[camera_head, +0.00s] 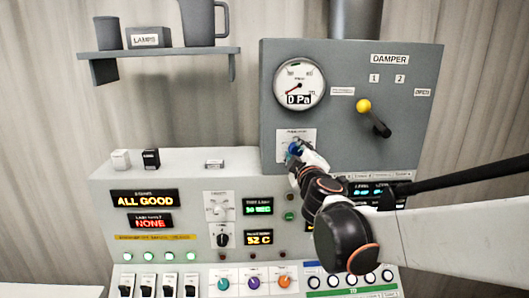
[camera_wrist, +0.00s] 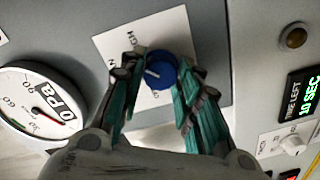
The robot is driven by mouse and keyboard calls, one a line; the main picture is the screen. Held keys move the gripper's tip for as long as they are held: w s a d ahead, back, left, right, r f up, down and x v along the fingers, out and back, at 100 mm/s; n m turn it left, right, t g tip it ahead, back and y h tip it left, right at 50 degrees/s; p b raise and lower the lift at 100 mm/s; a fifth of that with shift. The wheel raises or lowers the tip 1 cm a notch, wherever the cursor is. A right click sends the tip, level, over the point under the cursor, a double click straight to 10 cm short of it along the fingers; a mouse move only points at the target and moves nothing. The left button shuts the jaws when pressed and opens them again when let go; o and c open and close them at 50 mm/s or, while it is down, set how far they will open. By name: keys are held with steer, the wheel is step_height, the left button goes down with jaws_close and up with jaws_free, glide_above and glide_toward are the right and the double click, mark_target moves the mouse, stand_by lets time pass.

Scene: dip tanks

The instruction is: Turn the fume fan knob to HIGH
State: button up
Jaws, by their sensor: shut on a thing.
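The blue fume fan knob (camera_wrist: 161,69) sits on a white label plate (camera_wrist: 118,43), which appears tilted in the wrist view. A short white pointer mark on the knob points toward the left of that view. Small lettering stands on the plate, too small to read surely. My gripper (camera_wrist: 158,77) has a teal finger on each side of the knob and is shut on it. In the head view, the plate (camera_head: 283,133) is below the pressure gauge, and my gripper (camera_head: 295,152) covers most of the knob.
The gauge (camera_head: 299,84) reads 0 Pa. A damper lever with a yellow ball (camera_head: 363,105) is to the right on the grey panel (camera_head: 330,62). Below left is a console (camera_head: 165,175) with displays reading ALL GOOD and NONE, knobs and switches. A shelf (camera_head: 160,52) hangs at upper left.

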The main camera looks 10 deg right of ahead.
steer(key=shift+m, duration=1.3)
steer(key=shift+s, duration=0.1)
steer(key=o, duration=1.1)
steer(key=shift+c, duration=0.2)
